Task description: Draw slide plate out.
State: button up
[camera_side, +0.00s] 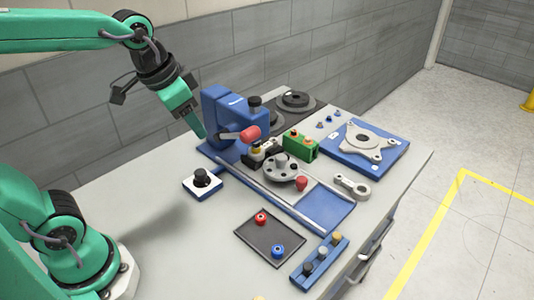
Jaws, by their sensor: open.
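The fixture is a blue upright block (222,112) with a red-knobbed lever (250,134), standing on a long blue base with pale side rails. A flat blue plate (328,208) lies between the rails at the base's right end; I take it as the slide plate, but cannot be sure. A round grey disc (281,168) with knobs sits on the middle of the base, with a red knob (302,184) beside it. My gripper (199,131) points down just left of the blue block, apart from the plate. Its jaws are open, though the fingers overlap in this view.
A black tray (249,244) with red and blue pieces and a blue peg block (318,262) are in front. A black-knobbed box (203,183) stands left. A green block (300,145), grey link (352,186) and blue plate with grey flange (348,158) crowd the right.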

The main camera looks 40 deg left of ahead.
jog(key=w+d+f+m+g, duration=0.1)
jog(key=w+d+m, duration=0.2)
jog(key=w, duration=0.5)
jog(key=m+g, duration=0.3)
jog(key=m, duration=0.4)
send_over(301, 179)
notch_tip(301, 179, down, 13)
jog(key=shift+a, duration=0.15)
jog(key=shift+w+f, duration=0.15)
jog(key=shift+f, duration=0.1)
jog(key=shift+f, duration=0.15)
jog(key=shift+f, duration=3.75)
